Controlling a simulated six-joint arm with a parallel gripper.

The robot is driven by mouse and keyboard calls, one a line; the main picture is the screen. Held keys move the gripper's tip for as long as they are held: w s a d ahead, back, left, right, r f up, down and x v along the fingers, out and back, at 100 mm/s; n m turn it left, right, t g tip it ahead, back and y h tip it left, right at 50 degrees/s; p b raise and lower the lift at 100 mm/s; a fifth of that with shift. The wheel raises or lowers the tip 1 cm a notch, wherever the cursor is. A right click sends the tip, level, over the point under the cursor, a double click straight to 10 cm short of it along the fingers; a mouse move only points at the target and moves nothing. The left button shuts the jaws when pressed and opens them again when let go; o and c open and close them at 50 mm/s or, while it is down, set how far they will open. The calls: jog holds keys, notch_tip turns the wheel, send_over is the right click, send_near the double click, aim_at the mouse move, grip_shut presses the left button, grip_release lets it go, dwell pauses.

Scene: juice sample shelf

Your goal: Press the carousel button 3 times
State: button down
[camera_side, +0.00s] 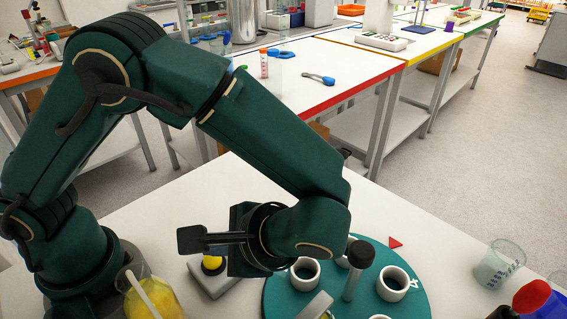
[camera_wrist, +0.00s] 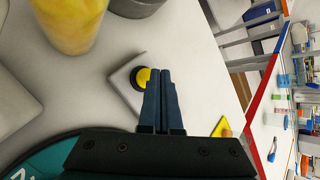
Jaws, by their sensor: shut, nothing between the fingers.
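The carousel button is a yellow dome (camera_side: 212,263) on a pale square box (camera_side: 211,283) to the left of the carousel in the side view. In the wrist view the yellow dome (camera_wrist: 142,77) sits in a dark ring just left of the fingertips. My gripper (camera_wrist: 163,73) is shut and empty, its two dark fingers together. The fingers partly overlap the box in the wrist view; I cannot tell whether they touch the button. The teal carousel (camera_side: 417,309) carries white ring holders and a dark-capped tube (camera_side: 352,284).
A beaker of yellow juice (camera_side: 152,303) stands left of the button box. A clear beaker (camera_side: 499,264) and a red-capped blue bottle (camera_side: 532,296) stand right of the carousel. A red triangle (camera_side: 395,242) lies by the carousel's rim. Other benches stand behind.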

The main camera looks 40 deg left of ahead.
aim_at(219, 261)
jog(key=shift+r, duration=0.25)
jog(key=shift+r, duration=2.45)
dwell(0.8)
notch_tip(219, 261, up, 4)
jog(key=shift+f, duration=0.1)
dwell(0.4)
jog(key=shift+f, duration=4.45)
jog(key=shift+f, duration=0.1)
jog(key=shift+f, duration=0.3)
